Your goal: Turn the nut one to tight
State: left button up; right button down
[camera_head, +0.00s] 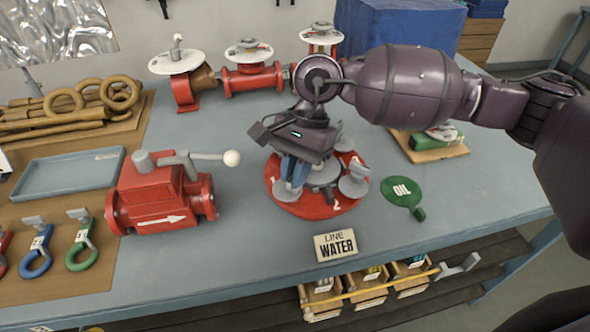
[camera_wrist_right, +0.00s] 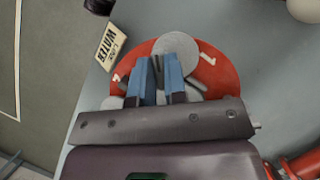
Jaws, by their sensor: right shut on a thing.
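A round red flange cover (camera_head: 314,208) with white number marks lies on the blue-grey bench; it also shows in the wrist view (camera_wrist_right: 222,78). Several grey wing-like nuts stand on it, one at the right (camera_head: 354,183). My right gripper (camera_head: 291,178) reaches down over the cover's left part, its blue fingers shut on a nut that they mostly hide. In the wrist view the fingers (camera_wrist_right: 161,72) point at the cover beside a grey disc (camera_wrist_right: 178,48). A mark "1" (camera_wrist_right: 207,58) shows to their right. My left gripper is not in view.
A red valve body (camera_head: 160,196) with a lever stands to the left. A LINE WATER sign (camera_head: 336,245) is at the front, a green OIL tag (camera_head: 402,191) at the right. Red valves with white handwheels (camera_head: 250,78) stand behind. A blue tray (camera_head: 66,172) lies left.

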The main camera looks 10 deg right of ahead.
jog(key=m+t+b, duration=0.1)
jog(key=m+b, duration=0.1)
jog(key=m, duration=0.1)
jog(key=shift+f+y, duration=0.15)
jog(key=shift+y, duration=0.15)
jog(key=m+t, duration=0.1)
jog(key=m, duration=0.2)
jog(key=shift+d+b, duration=0.1)
jog(key=shift+b, duration=0.25)
jog(key=m+t, duration=0.1)
jog(key=m, duration=0.1)
jog(key=shift+s+m+y, duration=0.1)
jog(key=shift+m+y, duration=0.2)
jog(key=m+t+b, duration=0.1)
jog(key=m+t, duration=0.1)
jog(key=m, duration=0.2)
jog(key=shift+m, duration=0.3)
jog(key=shift+s+m+t+h, duration=0.1)
jog(key=shift+m+t+h, duration=0.35)
jog(key=shift+m, duration=1.25)
